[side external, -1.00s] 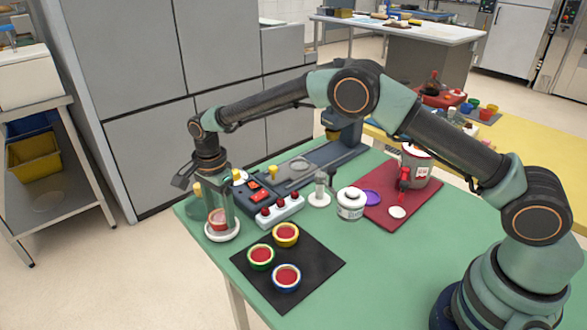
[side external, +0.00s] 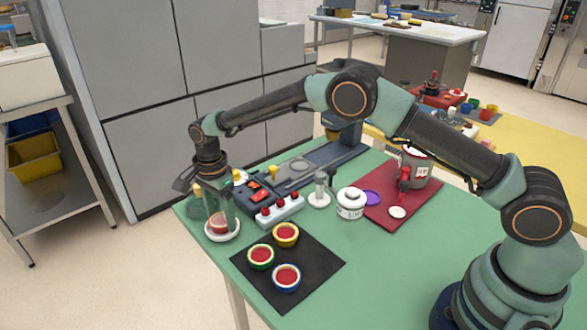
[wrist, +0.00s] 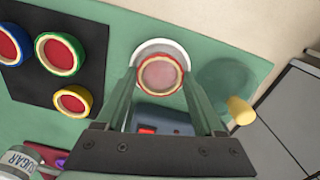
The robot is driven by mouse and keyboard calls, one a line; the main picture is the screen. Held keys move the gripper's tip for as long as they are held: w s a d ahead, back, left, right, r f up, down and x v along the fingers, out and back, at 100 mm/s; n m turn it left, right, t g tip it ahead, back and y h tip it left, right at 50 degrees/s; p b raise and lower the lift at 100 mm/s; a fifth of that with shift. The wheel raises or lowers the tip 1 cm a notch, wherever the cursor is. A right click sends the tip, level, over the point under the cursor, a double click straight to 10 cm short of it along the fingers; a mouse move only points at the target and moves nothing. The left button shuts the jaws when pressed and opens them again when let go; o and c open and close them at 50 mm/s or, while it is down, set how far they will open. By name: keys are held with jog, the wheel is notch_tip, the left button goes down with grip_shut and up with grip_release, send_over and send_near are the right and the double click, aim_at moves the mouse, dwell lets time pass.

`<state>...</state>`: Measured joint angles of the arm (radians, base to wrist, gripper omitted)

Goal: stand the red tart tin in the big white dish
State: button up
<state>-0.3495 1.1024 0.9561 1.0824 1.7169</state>
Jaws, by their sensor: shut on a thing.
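The red tart tin (side external: 217,226) is between the fingers of my gripper (side external: 216,218), which is shut on it. In the wrist view the tin (wrist: 160,76) shows as a red-rimmed round cup with a pale red filling, held upright between both fingers. The big white dish (side external: 222,238) is under the tin at the table's left corner. In the wrist view the dish's rim (wrist: 152,47) shows behind the tin and is partly hidden by it. The tin is low within the dish's outline; I cannot tell whether it touches the dish's floor.
Yellow (side external: 286,235), green (side external: 260,257) and blue (side external: 287,278) tins stand on a black mat. A box with red buttons (side external: 280,211) is close right of the dish. A yellow-topped item (wrist: 240,110) is near the right finger. A sugar jar (side external: 351,203) stands further right.

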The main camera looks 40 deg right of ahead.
aim_at(223, 225)
jog(key=o, duration=1.3)
jog(key=shift+f, duration=0.1)
jog(key=shift+c, duration=0.2)
notch_tip(223, 225, up, 11)
dwell(0.4)
